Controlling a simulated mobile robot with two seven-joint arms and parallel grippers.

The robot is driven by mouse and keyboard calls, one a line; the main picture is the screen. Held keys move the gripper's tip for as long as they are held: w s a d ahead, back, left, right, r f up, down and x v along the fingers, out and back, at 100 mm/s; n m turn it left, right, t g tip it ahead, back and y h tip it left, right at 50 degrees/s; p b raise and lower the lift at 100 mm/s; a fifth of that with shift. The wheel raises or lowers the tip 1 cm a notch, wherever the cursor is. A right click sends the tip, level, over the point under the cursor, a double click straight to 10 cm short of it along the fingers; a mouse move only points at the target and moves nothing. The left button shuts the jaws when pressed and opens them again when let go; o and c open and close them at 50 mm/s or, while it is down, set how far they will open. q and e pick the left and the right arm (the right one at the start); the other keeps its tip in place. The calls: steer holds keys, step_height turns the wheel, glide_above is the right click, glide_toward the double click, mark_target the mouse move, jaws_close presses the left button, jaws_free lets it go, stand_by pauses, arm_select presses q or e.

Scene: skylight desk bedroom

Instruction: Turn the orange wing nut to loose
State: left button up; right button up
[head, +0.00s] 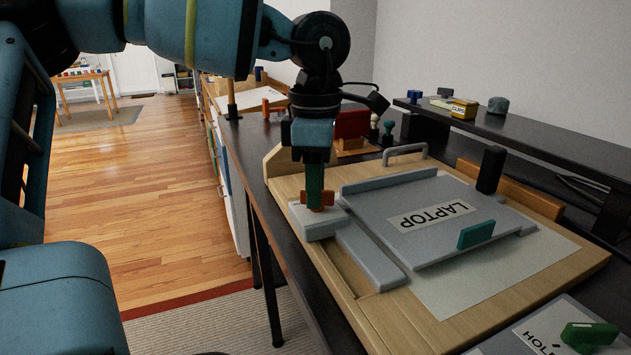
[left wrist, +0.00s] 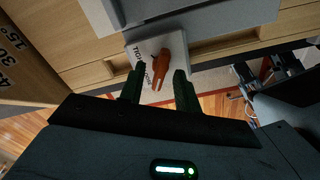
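The orange wing nut (head: 329,197) sits on a small light-grey block (head: 318,226) at the left edge of a wooden board. In the left wrist view the wing nut (left wrist: 160,66) stands on the pale block (left wrist: 176,44), whose printed lettering is partly covered. My left gripper (head: 315,205) points straight down over the nut. In the left wrist view its dark green fingers (left wrist: 158,76) are apart, one on each side of the nut, with a visible gap to it. In the head view the fingers hide the nut's middle. My right gripper is not in view.
The wooden board (head: 408,325) holds a grey panel labelled LAPTOP (head: 385,200) with a teal tab (head: 476,235) and a black post (head: 490,170). A green handle (head: 588,335) lies at the lower right. A raised dark shelf (head: 530,140) runs behind. Floor is open at left.

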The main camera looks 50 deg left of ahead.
arm_select(q)
step_height(320, 180, up, 8)
steer(key=shift+f+p, duration=0.1)
steer(key=shift+p, duration=0.3)
stand_by(0.5)
